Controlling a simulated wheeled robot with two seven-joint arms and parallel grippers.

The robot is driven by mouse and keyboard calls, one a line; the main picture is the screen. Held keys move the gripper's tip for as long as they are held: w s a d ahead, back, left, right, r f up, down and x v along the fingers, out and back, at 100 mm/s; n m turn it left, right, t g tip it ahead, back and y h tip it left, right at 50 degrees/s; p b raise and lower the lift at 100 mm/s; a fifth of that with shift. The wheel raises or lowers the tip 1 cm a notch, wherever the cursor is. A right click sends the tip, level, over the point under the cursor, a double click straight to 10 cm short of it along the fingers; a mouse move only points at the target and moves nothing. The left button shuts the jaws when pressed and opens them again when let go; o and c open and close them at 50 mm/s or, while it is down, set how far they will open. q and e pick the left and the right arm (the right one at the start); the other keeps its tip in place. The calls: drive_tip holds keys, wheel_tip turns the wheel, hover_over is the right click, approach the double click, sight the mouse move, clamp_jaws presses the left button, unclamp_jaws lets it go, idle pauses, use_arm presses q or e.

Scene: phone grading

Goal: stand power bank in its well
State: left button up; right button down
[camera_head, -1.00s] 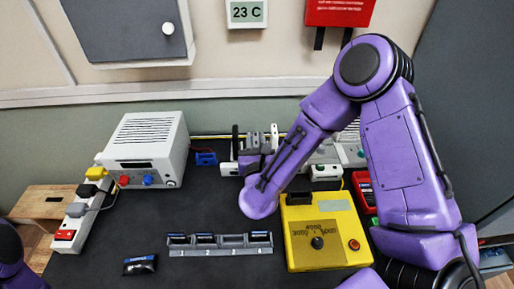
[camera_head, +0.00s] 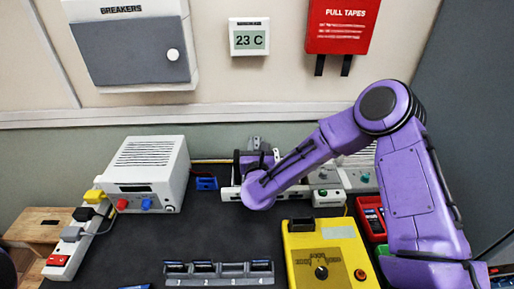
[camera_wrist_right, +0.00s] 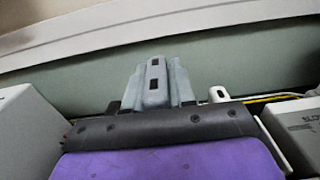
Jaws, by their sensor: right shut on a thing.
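My right gripper (camera_head: 256,157) is at the back of the bench, above a low white rack (camera_head: 231,193). In the right wrist view it is shut on an upright grey block with two dark ports, seemingly the power bank (camera_wrist_right: 156,82). Pale grey-blue gripper parts flank it. In the head view the power bank (camera_head: 255,143) shows only as a small grey top behind the wrist. Its lower end and any well below it are hidden by my gripper and arm, so I cannot tell whether it touches the rack. My left gripper is out of view.
A white power supply (camera_head: 150,170) stands at left, beside a power strip (camera_head: 72,245). A yellow box (camera_head: 330,255) is at front right, near a red bin (camera_head: 372,222). A grey slotted holder (camera_head: 218,281) lies in front. The dark bench middle is clear.

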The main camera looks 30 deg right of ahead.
drive_tip(key=shift+s+a+b, duration=0.1)
drive_tip(key=shift+b, duration=0.2)
idle(0.4)
drive_tip(key=shift+f, duration=0.15)
idle(0.6)
drive_tip(key=shift+f+b, duration=2.05)
drive_tip(key=shift+b, duration=0.25)
drive_tip(key=shift+f+b, duration=0.2)
drive_tip(key=shift+b, duration=0.15)
drive_tip(key=c, duration=0.9)
unclamp_jaws()
drive_tip(key=shift+o, duration=0.2)
